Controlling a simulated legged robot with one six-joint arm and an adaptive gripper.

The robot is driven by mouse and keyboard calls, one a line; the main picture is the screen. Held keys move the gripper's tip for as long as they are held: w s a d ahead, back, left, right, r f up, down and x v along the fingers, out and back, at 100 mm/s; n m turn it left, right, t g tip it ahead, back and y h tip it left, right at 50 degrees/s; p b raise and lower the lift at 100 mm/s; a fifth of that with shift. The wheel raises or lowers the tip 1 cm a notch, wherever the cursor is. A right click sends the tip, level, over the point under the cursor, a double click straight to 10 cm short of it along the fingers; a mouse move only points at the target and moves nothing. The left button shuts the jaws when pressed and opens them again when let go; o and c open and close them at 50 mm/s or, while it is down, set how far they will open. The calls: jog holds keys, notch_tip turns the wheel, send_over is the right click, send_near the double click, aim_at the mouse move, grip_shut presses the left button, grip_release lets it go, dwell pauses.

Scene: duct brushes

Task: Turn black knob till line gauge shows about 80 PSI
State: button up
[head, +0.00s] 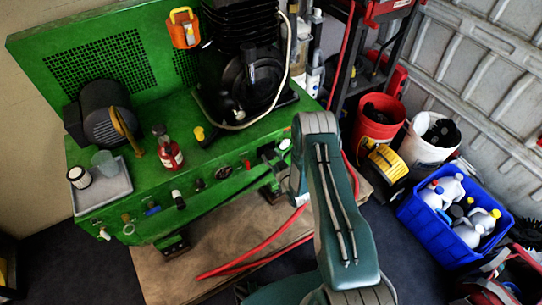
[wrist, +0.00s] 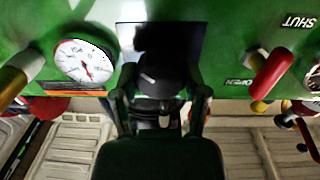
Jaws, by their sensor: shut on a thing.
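In the wrist view, the black knob (wrist: 160,75) sits on the green panel at the middle. My gripper (wrist: 163,100) has one finger on each side of it and is shut on it. The round white line gauge (wrist: 83,62) is just left of the knob. Its red needle shows, but the numbers are too small to read surely. In the head view, a small dark-rimmed gauge (head: 223,173) shows on the front of the green machine (head: 200,203). My arm covers part of the panel there, and the gripped knob is not clear.
In the head view, a red bucket (head: 380,115) and a blue crate (head: 410,212) of bottles stand right of my arm. A red hose (head: 255,262) lies below.

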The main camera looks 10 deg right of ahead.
jog(key=shift+w, duration=0.1)
jog(key=o, duration=1.2)
jog(key=shift+c, duration=0.2)
jog(key=v, duration=1.2)
